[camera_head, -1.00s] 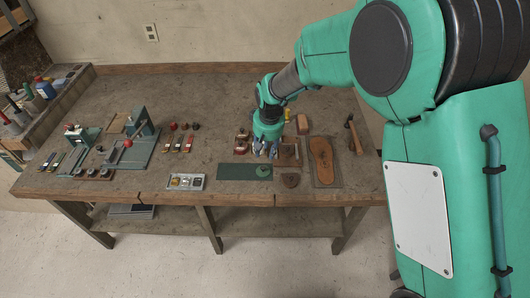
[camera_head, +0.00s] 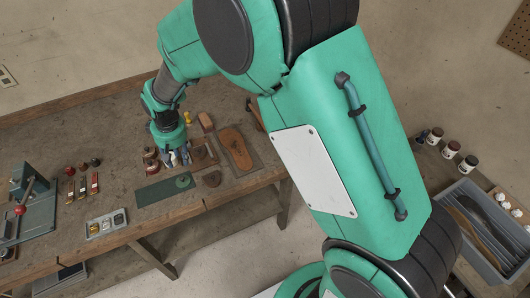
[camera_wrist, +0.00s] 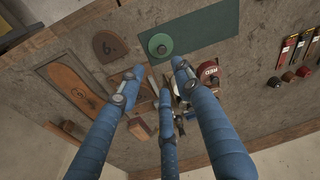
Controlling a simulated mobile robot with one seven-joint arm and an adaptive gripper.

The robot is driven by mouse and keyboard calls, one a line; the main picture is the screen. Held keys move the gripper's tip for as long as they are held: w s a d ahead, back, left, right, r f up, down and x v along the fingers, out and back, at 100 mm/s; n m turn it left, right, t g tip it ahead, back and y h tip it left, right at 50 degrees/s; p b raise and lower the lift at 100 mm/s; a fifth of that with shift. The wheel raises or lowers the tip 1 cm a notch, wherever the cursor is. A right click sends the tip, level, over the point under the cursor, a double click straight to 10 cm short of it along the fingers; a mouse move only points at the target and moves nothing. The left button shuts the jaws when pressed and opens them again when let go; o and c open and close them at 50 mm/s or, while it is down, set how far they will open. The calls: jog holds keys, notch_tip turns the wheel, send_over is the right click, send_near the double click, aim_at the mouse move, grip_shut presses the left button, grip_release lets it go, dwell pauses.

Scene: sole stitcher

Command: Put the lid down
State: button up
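A round green disc with a grey centre (camera_wrist: 160,45) lies flat on a dark green mat (camera_wrist: 205,28); it may be the lid, but I cannot be sure. In the head view the disc (camera_head: 184,182) is on the right end of the mat (camera_head: 158,192). My gripper (camera_head: 176,157) is low over the table, just behind the mat. In the wrist view my three blue fingers (camera_wrist: 158,80) are spread apart, with nothing clearly held between them. A round red tin (camera_wrist: 207,72) is just beyond one fingertip, partly hidden; small metal items behind the fingers are hard to make out.
A brown sole board (camera_head: 238,148) and a dark leather piece (camera_head: 212,179) lie to the right of the mat. A grey tray (camera_head: 106,223) sits front left. The table's front edge is close.

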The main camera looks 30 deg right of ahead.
jog(key=s+d+r+m+t, duration=0.1)
jog(key=s+d+r, duration=0.5)
jog(key=r, duration=0.4)
jog(key=s+d+r+m+t, duration=0.1)
jog(key=s+d+r, duration=0.55)
jog(key=r, duration=0.35)
jog(key=s+d+r, duration=0.2)
jog(key=s, duration=0.5)
jog(key=s+d+r+m+t, duration=0.1)
jog(key=s+d+r, duration=0.1)
jog(key=s, duration=0.5)
jog(key=s+d+r+m, duration=0.1)
jog(key=s+d+r, duration=0.1)
jog(key=s+d, duration=0.2)
jog(key=s, duration=0.3)
jog(key=shift+d+t+h, duration=0.25)
jog(key=shift+t+h, duration=0.15)
